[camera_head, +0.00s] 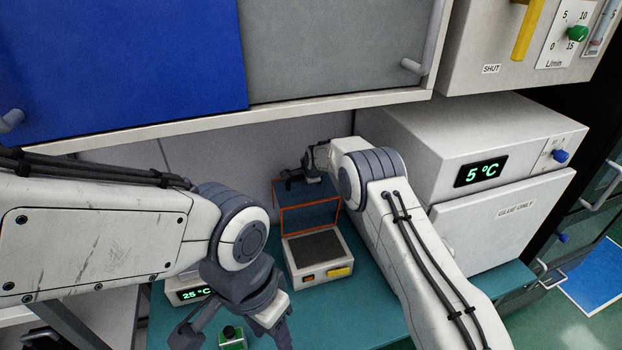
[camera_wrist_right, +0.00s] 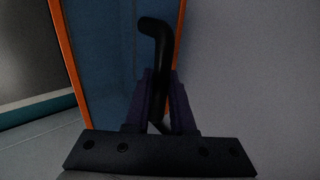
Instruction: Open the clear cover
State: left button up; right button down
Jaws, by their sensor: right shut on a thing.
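The clear cover (camera_head: 308,217) has an orange frame and stands raised at the back of a small beige box (camera_head: 318,281). The box's dark top (camera_head: 314,246) is exposed. In the right wrist view the cover (camera_wrist_right: 105,50) fills the left and middle, with a bent black handle (camera_wrist_right: 158,32). My right gripper (camera_head: 306,178) is at the cover's upper edge; in its wrist view the fingers (camera_wrist_right: 163,95) are shut around the handle. My left gripper (camera_head: 276,326) hangs at the lower left, apart from the box, and its finger opening is unclear.
A white cabinet reading 5 °C (camera_head: 480,172) stands right of the box. A 25 °C display unit (camera_head: 186,293) and a small green device (camera_head: 232,338) lie near my left gripper. The teal bench (camera_head: 352,312) is clear in front of the box. Cupboards (camera_head: 330,50) hang above.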

jog(key=shift+s+a, duration=0.1)
jog(key=shift+a, duration=0.1)
jog(key=c, duration=1.1)
grip_release()
jog(key=shift+o, duration=0.5)
jog(key=shift+a, duration=0.2)
jog(key=shift+d, duration=0.1)
jog(key=shift+r, duration=0.1)
jog(key=shift+s+d+r+b, duration=0.1)
jog(key=shift+s+r+b, duration=0.35)
jog(key=shift+b, duration=0.1)
jog(key=b+v, duration=0.4)
jog(key=v, duration=0.5)
